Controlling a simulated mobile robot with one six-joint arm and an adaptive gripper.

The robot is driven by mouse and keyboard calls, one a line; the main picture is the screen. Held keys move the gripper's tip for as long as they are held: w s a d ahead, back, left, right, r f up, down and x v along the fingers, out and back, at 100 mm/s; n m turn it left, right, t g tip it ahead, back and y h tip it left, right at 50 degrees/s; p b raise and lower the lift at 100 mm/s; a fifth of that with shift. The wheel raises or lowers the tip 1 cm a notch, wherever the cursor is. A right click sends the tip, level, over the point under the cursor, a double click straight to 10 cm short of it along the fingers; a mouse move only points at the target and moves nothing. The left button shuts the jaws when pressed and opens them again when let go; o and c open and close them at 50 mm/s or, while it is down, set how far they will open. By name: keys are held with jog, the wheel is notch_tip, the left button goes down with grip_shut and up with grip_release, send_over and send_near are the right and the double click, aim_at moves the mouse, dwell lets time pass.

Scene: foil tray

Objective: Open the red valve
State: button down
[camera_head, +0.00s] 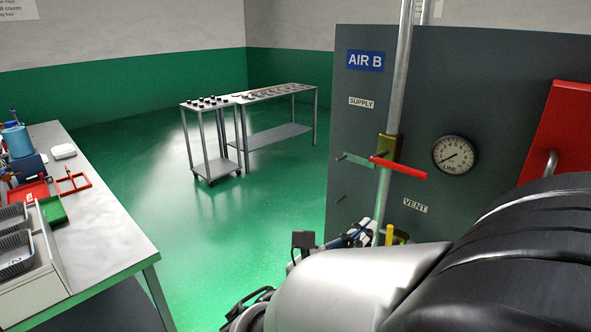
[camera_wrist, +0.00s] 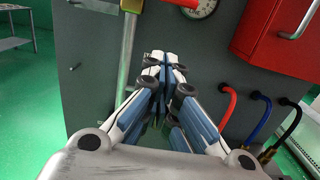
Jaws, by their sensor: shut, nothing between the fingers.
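The valve has a red lever (camera_head: 398,168) on a brass body (camera_head: 388,148) on a vertical metal pipe (camera_head: 398,80). In the wrist view only a bit of the red lever (camera_wrist: 183,3) shows at the top edge. My gripper (camera_wrist: 165,58) is shut and empty, below the lever and apart from it, in front of the panel. In the head view my gripper (camera_head: 362,230) is partly hidden by my arm.
The grey panel (camera_head: 355,190) carries a gauge (camera_head: 454,155), "AIR B", "SUPPLY" and "VENT" labels, and a red box (camera_head: 560,130) at right. A yellow part (camera_head: 389,235) stands below. Coloured hoses (camera_wrist: 262,118) hang at right. A workbench (camera_head: 100,225) is far left.

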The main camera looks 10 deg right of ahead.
aim_at(397, 167)
jog(key=w+d+r+b, duration=0.2)
jog(key=w+d+r, duration=0.2)
jog(key=w+d, duration=0.2)
jog(key=d, duration=0.2)
jog(key=shift+w+d+r, duration=0.25)
jog(key=shift+w+d, duration=0.05)
jog(key=shift+r, duration=0.1)
dwell(0.4)
jog(key=shift+s+r+n+p, duration=0.1)
jog(key=shift+r+n+p, duration=0.1)
jog(key=shift+n+p, duration=0.45)
